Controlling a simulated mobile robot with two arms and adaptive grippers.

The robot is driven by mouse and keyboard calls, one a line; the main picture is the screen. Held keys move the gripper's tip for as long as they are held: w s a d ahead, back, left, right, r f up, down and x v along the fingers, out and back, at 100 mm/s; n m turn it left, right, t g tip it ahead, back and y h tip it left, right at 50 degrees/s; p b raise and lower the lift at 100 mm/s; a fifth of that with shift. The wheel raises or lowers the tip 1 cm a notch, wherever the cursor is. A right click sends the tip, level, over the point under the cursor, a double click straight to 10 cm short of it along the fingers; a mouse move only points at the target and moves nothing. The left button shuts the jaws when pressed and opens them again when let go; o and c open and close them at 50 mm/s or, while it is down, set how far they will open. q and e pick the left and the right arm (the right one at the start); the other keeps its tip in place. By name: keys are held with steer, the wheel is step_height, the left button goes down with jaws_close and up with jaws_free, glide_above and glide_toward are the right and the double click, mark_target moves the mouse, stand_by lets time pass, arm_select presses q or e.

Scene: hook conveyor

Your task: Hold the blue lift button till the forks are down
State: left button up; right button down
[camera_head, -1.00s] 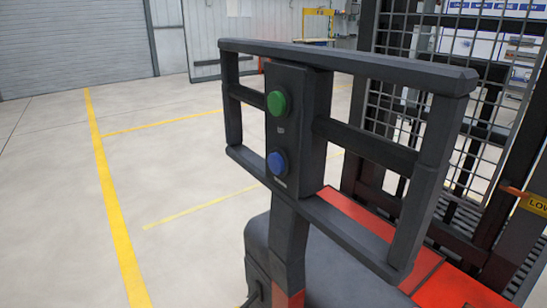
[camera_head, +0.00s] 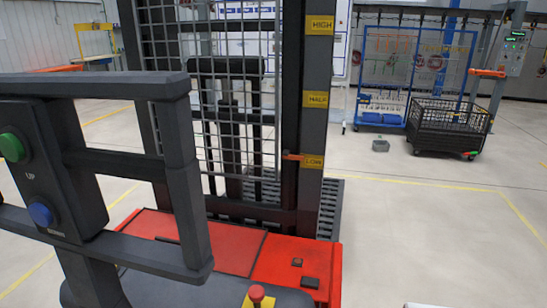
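The blue lift button (camera_head: 41,214) sits on the dark control panel of the handle at the left. The green button (camera_head: 12,147) is above it, with the word UP below the green one. The forks are not clearly seen; the lift mast (camera_head: 305,130) and its mesh guard hide the far side. On the mast are yellow labels HIGH (camera_head: 319,25), HALF (camera_head: 315,99) and LOW (camera_head: 313,161). An orange pointer (camera_head: 297,157) is level with LOW. Neither of my grippers is in view, and nothing visible touches the blue button.
The red truck body (camera_head: 230,245) fills the lower middle, with a red knob (camera_head: 257,292) on it. A black mesh crate (camera_head: 447,126) and a blue rack (camera_head: 415,75) stand at the back right. Floor at the right is clear.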

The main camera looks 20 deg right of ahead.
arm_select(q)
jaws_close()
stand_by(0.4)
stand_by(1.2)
